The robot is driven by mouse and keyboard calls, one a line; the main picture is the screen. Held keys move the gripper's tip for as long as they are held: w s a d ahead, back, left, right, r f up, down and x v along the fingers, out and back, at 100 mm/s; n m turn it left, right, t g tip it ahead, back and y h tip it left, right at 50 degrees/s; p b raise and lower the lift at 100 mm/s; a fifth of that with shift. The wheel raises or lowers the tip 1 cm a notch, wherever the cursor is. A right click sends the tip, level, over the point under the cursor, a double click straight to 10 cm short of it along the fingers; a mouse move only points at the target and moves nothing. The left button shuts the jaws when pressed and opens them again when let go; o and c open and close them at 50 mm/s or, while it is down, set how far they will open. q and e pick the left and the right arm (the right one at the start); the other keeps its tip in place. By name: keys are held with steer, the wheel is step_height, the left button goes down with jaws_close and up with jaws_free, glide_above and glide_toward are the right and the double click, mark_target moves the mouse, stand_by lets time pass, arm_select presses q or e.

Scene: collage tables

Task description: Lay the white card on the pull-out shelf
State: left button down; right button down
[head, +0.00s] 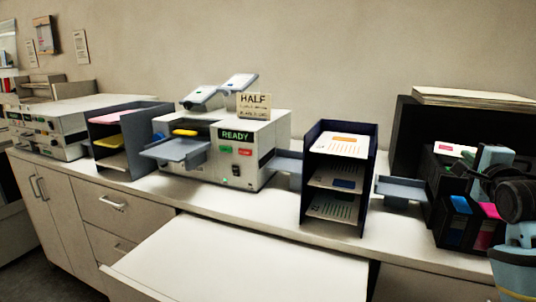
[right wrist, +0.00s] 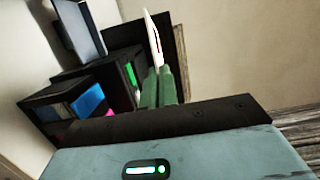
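My right gripper (head: 480,160) is at the far right of the head view, above a black divided holder (head: 440,185). A white card (head: 453,150) with a pink patch is at its fingertips. In the right wrist view the green fingers (right wrist: 159,85) are close together on the white card (right wrist: 153,38), which shows nearly edge-on and stands out past the tips. The pull-out shelf (head: 235,262) is the bare white board at the bottom middle of the head view, drawn out below the counter. My left gripper is not in view.
The holder contains blue cards (head: 460,204) and pink cards. A dark three-tier rack (head: 369,175) stands on the counter between the holder and a machine (head: 263,150) marked READY. A grey tray (head: 400,190) sits beside the holder. The shelf top is clear.

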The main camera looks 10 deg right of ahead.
steer(key=s+a+f+n+y, duration=0.2)
steer(key=s+a+f+y, duration=0.15)
steer(key=a+f, duration=1)
steer(key=s+a+f+n+y, duration=0.3)
steer(key=s+a+f+y, duration=0.2)
steer(key=s+a+f, duration=0.5)
steer(key=a+r+m+h, duration=0.1)
steer(key=a+h, duration=0.2)
steer(key=a, duration=0.4)
steer(key=shift+w+r+t, duration=0.2)
steer(key=shift+w+t, duration=0.1)
steer(key=shift+t, duration=0.1)
steer(key=shift+w, duration=0.1)
steer(key=w, duration=0.1)
steer(key=w+f, duration=0.2)
steer(key=w, duration=0.1)
steer(key=shift+s, duration=0.15)
steer(key=shift+r, duration=0.1)
